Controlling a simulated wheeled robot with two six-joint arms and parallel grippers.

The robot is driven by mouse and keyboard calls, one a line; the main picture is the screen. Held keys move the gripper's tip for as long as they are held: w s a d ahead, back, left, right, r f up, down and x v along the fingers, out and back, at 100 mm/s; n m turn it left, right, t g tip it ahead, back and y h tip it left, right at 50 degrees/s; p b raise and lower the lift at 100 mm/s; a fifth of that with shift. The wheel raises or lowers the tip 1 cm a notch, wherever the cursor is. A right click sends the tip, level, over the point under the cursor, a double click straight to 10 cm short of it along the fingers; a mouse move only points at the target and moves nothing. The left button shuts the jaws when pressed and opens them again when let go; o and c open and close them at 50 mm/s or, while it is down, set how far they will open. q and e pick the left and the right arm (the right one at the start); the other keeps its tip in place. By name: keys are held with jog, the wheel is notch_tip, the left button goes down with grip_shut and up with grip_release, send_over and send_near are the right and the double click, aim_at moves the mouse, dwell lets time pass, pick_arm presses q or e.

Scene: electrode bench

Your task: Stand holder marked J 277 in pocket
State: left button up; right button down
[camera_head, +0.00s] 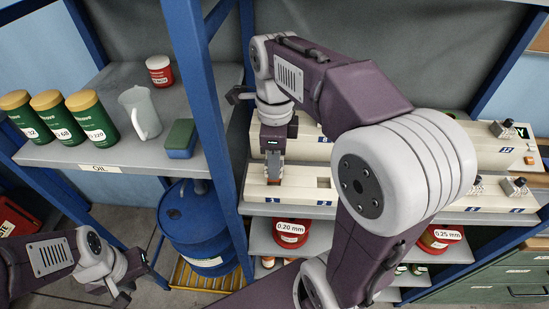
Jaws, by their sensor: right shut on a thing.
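My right gripper (274,165) points down over the front cream rack (298,190), close to the place labelled 1. It is shut on a small holder, which is mostly hidden by the jaws; no J 277 marking can be read. I cannot tell whether the holder's lower end is inside a pocket or just above it. An empty dark pocket (323,182) shows to its right, above label 2. My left gripper (132,283) is open and empty at lower left, far from the rack.
A blue post (205,120) stands left of the rack. A back rack (488,157) holds other holders (503,130). The left shelf carries green canisters (93,120), a jug (141,112) and a sponge (181,139). Red tubs (291,233) sit below. My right arm hides the rack's middle.

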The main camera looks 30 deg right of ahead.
jog(key=shift+f+b, duration=1.05)
jog(key=shift+f, duration=0.6)
dwell(0.4)
jog(key=c, duration=0.8)
grip_release()
jog(key=shift+o, duration=0.2)
notch_tip(320, 180, up, 9)
jog(key=shift+r+p, duration=0.1)
jog(key=shift+p, duration=1.1)
